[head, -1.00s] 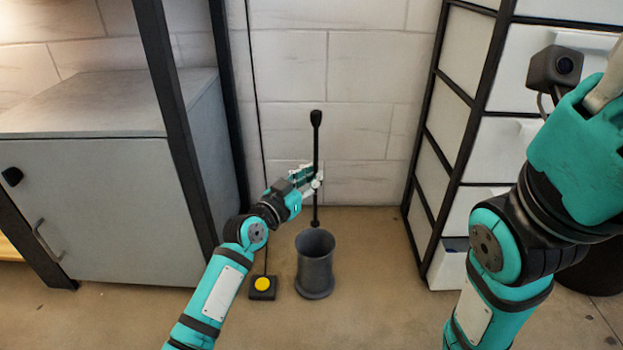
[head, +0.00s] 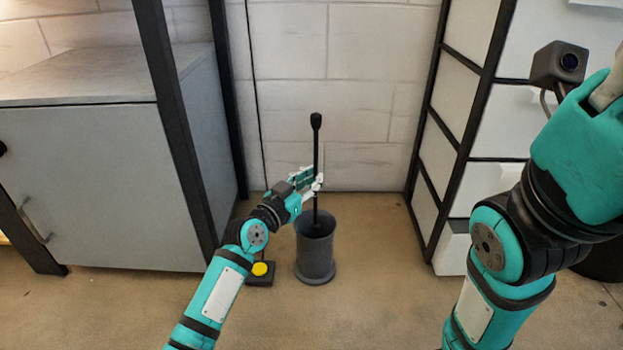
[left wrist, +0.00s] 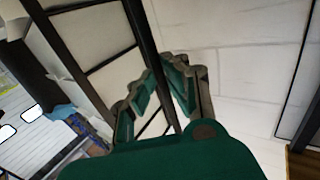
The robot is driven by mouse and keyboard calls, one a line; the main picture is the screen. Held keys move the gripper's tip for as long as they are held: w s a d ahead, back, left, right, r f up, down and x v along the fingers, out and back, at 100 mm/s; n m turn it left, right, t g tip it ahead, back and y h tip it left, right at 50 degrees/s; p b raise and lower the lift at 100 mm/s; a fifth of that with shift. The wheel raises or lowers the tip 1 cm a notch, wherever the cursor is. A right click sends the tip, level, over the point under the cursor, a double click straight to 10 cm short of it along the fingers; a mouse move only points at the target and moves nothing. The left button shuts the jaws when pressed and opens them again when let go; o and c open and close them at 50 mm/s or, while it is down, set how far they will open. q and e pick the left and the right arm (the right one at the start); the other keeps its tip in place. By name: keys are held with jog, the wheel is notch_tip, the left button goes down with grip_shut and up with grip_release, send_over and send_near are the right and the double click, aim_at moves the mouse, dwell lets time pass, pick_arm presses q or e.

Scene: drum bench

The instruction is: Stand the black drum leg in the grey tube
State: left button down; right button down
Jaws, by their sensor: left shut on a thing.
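The black drum leg (head: 316,145) stands nearly upright in the head view. My left gripper (head: 314,182) is shut on its middle. In the left wrist view the leg (left wrist: 146,38) runs as a dark bar between the fingers of my left gripper (left wrist: 167,82). The grey tube (head: 315,258) stands upright on the floor below. The leg's lower end shows against the tube's open mouth; I cannot tell how deep it is. My right gripper (head: 603,95) is at the right edge, partly cut off, away from the leg.
A black box with a yellow button (head: 260,270) lies on the floor just left of the tube. A grey cabinet (head: 100,190) stands at left and a black-framed white shelf unit (head: 450,130) at right. The floor before the tube is clear.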

pick_arm(q)
notch_tip(320, 180, down, 9)
jog(key=b, duration=0.3)
jog(key=shift+r, duration=0.2)
dwell(0.4)
jog(key=c, duration=1.3)
grip_release()
jog(key=shift+c, duration=0.2)
jog(key=shift+f, duration=0.1)
jog(key=shift+s, duration=0.1)
jog(key=v, duration=1.2)
